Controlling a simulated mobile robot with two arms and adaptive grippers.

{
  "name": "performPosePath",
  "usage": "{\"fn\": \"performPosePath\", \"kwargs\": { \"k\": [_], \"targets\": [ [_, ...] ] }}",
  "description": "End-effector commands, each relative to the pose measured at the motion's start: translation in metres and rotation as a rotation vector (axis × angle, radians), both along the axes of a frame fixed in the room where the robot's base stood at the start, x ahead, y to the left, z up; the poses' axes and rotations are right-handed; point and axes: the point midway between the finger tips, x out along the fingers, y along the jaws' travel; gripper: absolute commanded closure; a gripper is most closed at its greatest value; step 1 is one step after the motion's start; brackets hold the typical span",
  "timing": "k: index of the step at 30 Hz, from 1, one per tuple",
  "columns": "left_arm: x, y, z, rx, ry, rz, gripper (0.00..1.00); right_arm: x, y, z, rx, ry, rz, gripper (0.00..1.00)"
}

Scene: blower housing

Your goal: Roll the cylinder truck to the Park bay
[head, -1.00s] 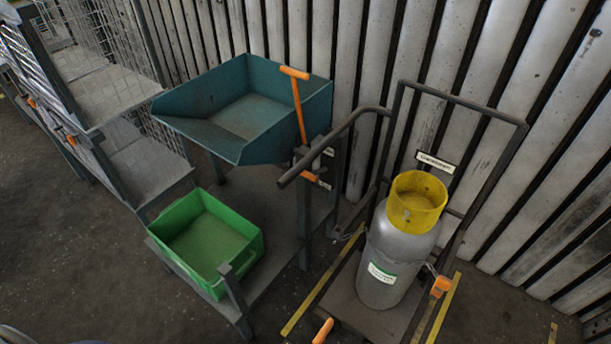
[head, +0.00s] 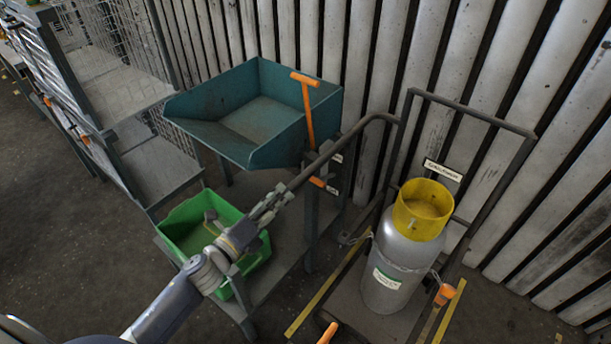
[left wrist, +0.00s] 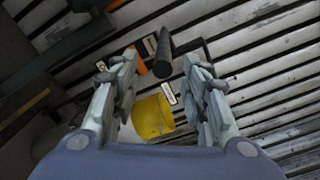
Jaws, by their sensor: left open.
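The cylinder truck (head: 468,106) stands upright at right, a dark frame on a low deck. It carries a grey gas cylinder (head: 392,270) with a yellow collar (head: 422,208); the collar also shows in the left wrist view (left wrist: 153,117). The truck's dark push handle (head: 345,142) reaches left towards my left gripper (head: 272,203). My left gripper is open near the handle's free end. In the left wrist view, the handle (left wrist: 163,52) shows between the open fingers; contact cannot be told. My right gripper is out of view. No Park label is readable.
A blue-green open bin (head: 250,115) with an orange lever (head: 307,112) stands left of the truck. A green crate (head: 255,258) sits on a lower shelf. Mesh racks (head: 115,85) are at far left. Yellow floor lines (head: 325,297) flank the truck; a ribbed wall stands behind.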

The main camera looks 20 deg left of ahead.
Motion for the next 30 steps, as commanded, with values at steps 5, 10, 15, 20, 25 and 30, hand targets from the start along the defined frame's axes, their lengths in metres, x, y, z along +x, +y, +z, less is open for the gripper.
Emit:
{"fn": "performPosePath", "kwargs": {
  "k": [5, 10, 15, 20, 25, 30],
  "targets": [
    [0.001, -0.006, 0.0, 0.064, -0.036, -0.049, 0.59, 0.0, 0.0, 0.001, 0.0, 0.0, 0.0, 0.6],
    [0.014, -0.011, 0.001, 0.065, -0.039, -0.052, 0.59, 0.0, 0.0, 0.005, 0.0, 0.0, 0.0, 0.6],
    [0.041, -0.022, 0.002, 0.062, -0.038, -0.051, 0.59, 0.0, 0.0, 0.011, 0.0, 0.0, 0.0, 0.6],
    [0.067, -0.033, 0.002, 0.062, -0.038, -0.051, 0.59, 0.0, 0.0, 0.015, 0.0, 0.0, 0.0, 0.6],
    [0.087, -0.041, 0.0, 0.062, -0.035, -0.049, 0.59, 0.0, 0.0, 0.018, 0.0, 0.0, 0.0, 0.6],
    [0.098, -0.046, 0.0, 0.062, -0.035, -0.05, 0.59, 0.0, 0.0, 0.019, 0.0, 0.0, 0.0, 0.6]
  ]
}}
